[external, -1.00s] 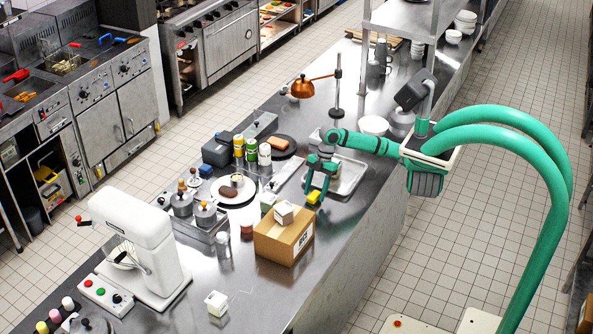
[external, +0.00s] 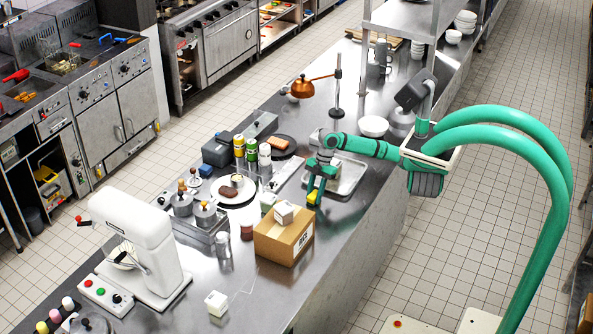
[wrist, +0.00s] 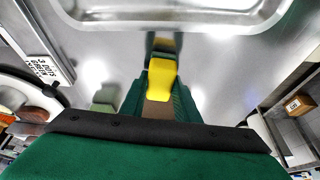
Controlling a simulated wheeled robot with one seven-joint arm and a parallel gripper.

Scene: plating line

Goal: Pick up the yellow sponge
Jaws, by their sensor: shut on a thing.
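The yellow sponge (wrist: 161,76) is between the fingers of my gripper (wrist: 160,98) in the wrist view, with a brown layer showing at its near end. In the external view the sponge (external: 312,197) shows as a small yellow patch at the tips of my gripper (external: 316,190). My gripper is shut on it, low over the steel counter (external: 345,220), just behind the cardboard box. A dark reflection of the sponge shows on the counter in the wrist view. I cannot tell whether the sponge touches the counter.
A plate with food (external: 222,197) and several bottles stand to the left. The counter to the right is clear.

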